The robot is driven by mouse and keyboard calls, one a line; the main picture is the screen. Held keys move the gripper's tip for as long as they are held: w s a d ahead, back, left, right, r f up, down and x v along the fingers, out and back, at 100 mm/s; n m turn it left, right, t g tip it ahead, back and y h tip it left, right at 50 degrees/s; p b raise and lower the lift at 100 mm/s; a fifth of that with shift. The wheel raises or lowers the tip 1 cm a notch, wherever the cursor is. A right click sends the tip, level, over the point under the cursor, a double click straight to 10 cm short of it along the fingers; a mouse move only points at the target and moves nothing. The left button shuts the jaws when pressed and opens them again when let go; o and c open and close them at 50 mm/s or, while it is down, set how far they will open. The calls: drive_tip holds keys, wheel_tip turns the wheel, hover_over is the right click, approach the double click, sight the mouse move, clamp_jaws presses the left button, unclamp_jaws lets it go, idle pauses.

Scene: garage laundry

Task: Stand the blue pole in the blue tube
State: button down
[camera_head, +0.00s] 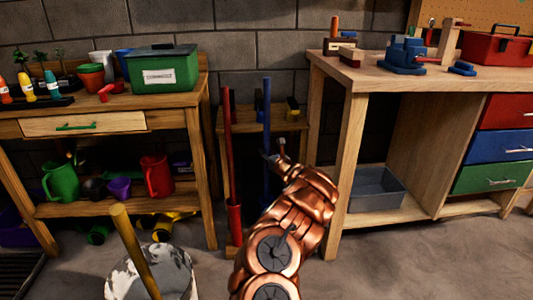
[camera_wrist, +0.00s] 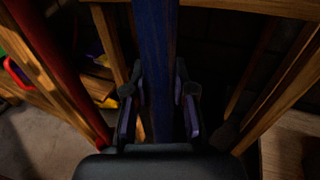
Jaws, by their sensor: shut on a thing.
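The blue pole (camera_head: 267,110) stands about upright in the gap between the two benches, in front of a small wooden stand. My gripper (camera_head: 276,160) is at the pole, partly hidden by my copper arm. In the wrist view, the blue pole (camera_wrist: 158,45) runs between the two fingers of my gripper (camera_wrist: 160,92), which is shut on it. The pole's lower end is hidden behind my arm.
A red pole (camera_head: 228,135) stands in a red tube (camera_head: 234,218) just left of the blue pole. The potting bench (camera_head: 195,160) is on the left and the workbench (camera_head: 345,165) on the right, leaving a narrow gap. A paint-splashed bucket (camera_head: 175,270) stands in front.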

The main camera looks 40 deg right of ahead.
drive_tip(key=shift+f+b, duration=0.7)
drive_tip(key=shift+f, duration=0.25)
drive_tip(key=c, duration=0.9)
unclamp_jaws()
drive_tip(key=shift+r, duration=0.15)
drive_tip(key=shift+s, duration=0.1)
drive_tip(key=shift+v, duration=5.9)
